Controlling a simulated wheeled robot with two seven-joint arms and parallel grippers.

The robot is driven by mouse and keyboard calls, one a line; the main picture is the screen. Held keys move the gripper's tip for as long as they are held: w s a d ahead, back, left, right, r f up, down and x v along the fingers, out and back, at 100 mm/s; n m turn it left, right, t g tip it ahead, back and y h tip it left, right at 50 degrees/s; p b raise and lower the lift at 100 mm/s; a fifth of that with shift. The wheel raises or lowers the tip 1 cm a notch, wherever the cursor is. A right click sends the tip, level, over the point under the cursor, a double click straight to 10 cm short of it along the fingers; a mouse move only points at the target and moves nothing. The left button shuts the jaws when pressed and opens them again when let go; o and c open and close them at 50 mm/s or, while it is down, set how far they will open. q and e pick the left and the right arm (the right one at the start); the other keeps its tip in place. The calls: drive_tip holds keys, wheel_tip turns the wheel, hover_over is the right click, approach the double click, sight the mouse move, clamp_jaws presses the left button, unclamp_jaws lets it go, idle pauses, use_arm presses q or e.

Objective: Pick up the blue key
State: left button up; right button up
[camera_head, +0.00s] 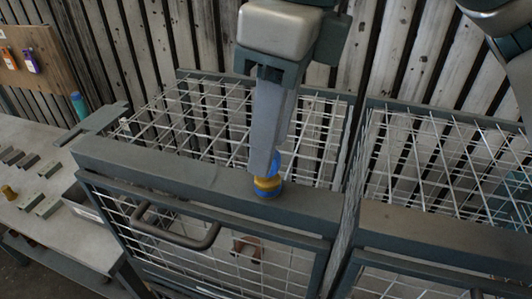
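A blue piece (275,162), which looks like the blue key, shows beside my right fingertips. It stands just above a round yellow and blue fitting (267,187) on the top front bar of the wire cage. My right gripper (266,165) points down from above, with its fingertips at the blue piece and partly covering it. The fingers are seen nearly edge-on, so I cannot tell whether they are closed on it. My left gripper is not in view.
The cage's front bar (150,167) and handle (178,235) lie below. A second wire cage (440,225) stands at the right. A grey bench (30,215) with several small blocks is at the left. A board (38,75) with orange and purple tags hangs behind it.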

drive_tip(key=shift+w+a+f+p, duration=0.15)
drive_tip(key=shift+f+p, duration=0.15)
drive_tip(key=shift+f, duration=0.5)
drive_tip(key=shift+a+f+p, duration=0.15)
drive_tip(key=shift+f+p, duration=0.1)
drive_tip(key=shift+f, duration=0.55)
clamp_jaws()
